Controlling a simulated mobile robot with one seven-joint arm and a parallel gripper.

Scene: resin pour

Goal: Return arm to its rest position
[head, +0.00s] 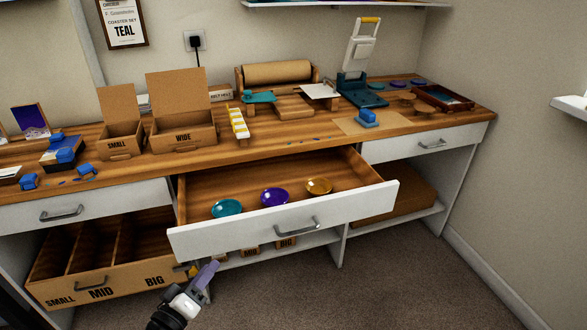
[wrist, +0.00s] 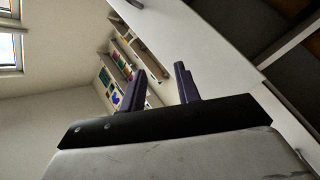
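My gripper (head: 207,272) is low in front of the bench in the head view, below the front of the open middle drawer (head: 240,237) and apart from it. In the wrist view my gripper (wrist: 155,88) shows two dark purple fingers standing apart with nothing between them. The open drawer holds a teal dish (head: 227,209), a purple dish (head: 275,197) and an amber dish (head: 319,186) in a row. The drawer is pulled well out of the bench.
A pulled-out lower bin (head: 125,283) marked SMALL, MID and BIG is left of my gripper. The wooden benchtop (head: 270,148) carries cardboard boxes (head: 184,130), a paper roll (head: 277,73) and a teal press (head: 357,90). The carpet (head: 400,285) at right is clear.

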